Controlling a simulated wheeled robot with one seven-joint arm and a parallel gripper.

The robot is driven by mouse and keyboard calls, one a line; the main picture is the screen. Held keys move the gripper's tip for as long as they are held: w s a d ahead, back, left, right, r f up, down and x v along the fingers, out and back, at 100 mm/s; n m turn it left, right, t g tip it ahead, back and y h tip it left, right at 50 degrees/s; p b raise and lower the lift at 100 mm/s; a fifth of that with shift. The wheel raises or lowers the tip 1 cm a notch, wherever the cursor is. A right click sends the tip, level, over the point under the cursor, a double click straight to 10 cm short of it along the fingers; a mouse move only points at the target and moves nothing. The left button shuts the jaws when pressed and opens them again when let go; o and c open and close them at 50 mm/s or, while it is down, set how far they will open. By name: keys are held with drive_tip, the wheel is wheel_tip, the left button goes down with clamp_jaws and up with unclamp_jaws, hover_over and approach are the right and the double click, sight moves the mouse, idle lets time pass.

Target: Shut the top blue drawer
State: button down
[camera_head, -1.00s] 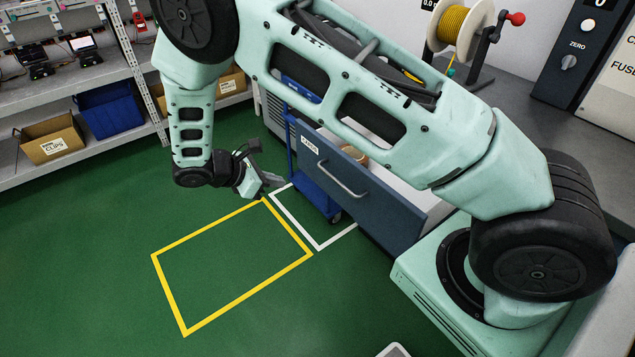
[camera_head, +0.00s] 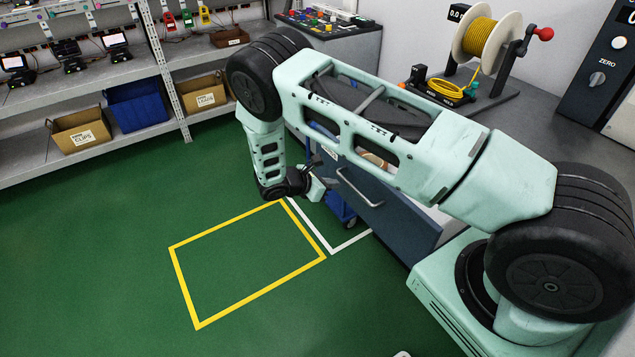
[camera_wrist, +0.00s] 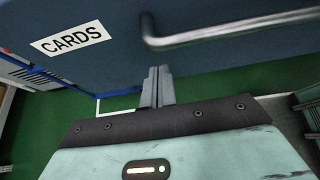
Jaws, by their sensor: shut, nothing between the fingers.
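The top blue drawer (camera_head: 390,211) stands pulled out from under the grey bench, with its inside partly showing behind my arm. Its front carries a silver bar handle (camera_head: 359,188). In the wrist view the drawer front (camera_wrist: 105,65) fills the upper part, with a "CARDS" label (camera_wrist: 70,38) at left and the handle (camera_wrist: 235,27) at upper right. My gripper (camera_head: 326,183) is at the left end of the drawer front. In the wrist view its fingers (camera_wrist: 157,72) are together and empty, below the handle's left end. I cannot tell whether they touch the drawer front.
A blue cart (camera_head: 341,208) stands beside the drawer in a white floor outline. A yellow floor outline (camera_head: 262,262) encloses clear green floor. Shelves with a blue bin (camera_head: 138,104) and a clips box (camera_head: 80,131) stand at left. A yellow cable spool (camera_head: 487,38) sits on the bench.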

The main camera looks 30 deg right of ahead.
drive_tip(key=shift+d, duration=0.95)
drive_tip(key=shift+d, duration=0.1)
drive_tip(key=d+b, duration=0.2)
drive_tip(key=d, duration=0.8)
drive_tip(key=d+b, duration=0.2)
drive_tip(key=d, duration=0.9)
drive_tip(key=w+d+b, duration=0.1)
drive_tip(key=d+b, duration=0.1)
drive_tip(key=d, duration=0.8)
drive_tip(key=shift+d+f+b, duration=0.1)
drive_tip(key=shift+d+b, duration=0.25)
drive_tip(key=shift+b, duration=0.05)
drive_tip(key=shift+w+d, duration=0.1)
drive_tip(key=shift+d, duration=0.25)
drive_tip(key=shift+d+r, duration=0.25)
drive_tip(key=shift+d, duration=0.1)
